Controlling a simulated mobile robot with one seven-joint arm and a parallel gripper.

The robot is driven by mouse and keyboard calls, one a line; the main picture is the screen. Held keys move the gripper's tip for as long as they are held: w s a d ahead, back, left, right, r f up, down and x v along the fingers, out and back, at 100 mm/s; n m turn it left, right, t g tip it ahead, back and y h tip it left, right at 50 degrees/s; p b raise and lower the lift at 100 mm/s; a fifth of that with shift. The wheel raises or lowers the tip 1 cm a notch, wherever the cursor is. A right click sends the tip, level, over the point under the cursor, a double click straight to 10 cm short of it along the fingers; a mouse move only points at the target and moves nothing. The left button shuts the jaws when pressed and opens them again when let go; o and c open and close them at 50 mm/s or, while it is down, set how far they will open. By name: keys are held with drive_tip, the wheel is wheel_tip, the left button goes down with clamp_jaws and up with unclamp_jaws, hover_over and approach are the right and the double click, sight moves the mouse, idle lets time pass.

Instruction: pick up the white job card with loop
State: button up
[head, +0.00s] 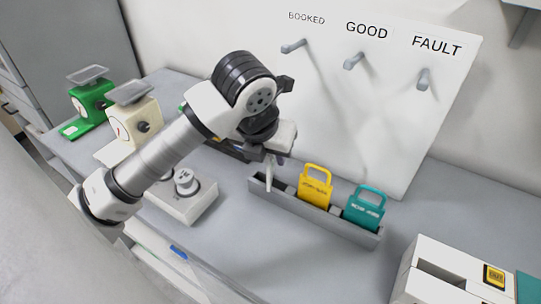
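My gripper (270,163) points down over the left end of a long grey rack (312,216). A narrow pale strip hangs below it into the rack's left end; I cannot tell whether it is a finger or the edge of a white card. No white job card with a loop shows clearly. A yellow card with a loop (315,191) stands upright in the rack's middle, and a teal card with a loop (364,209) stands at its right. Both are apart from my gripper. The fingers are too small and covered to show their opening.
A white board (400,120) behind has three pegs, labelled BOOKED (293,47), GOOD (354,61) and FAULT (423,79). A green scale (92,103), a cream scale (131,122) and a white block with a knob (183,199) stand left. A white box (450,274) stands front right.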

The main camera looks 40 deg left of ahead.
drive_tip(key=shift+w+f, duration=0.1)
drive_tip(key=shift+f, duration=0.05)
clamp_jaws()
idle(0.4)
wheel_tip(320, 180, up, 10)
drive_tip(key=shift+r+b, duration=0.1)
drive_tip(key=shift+b, duration=1.1)
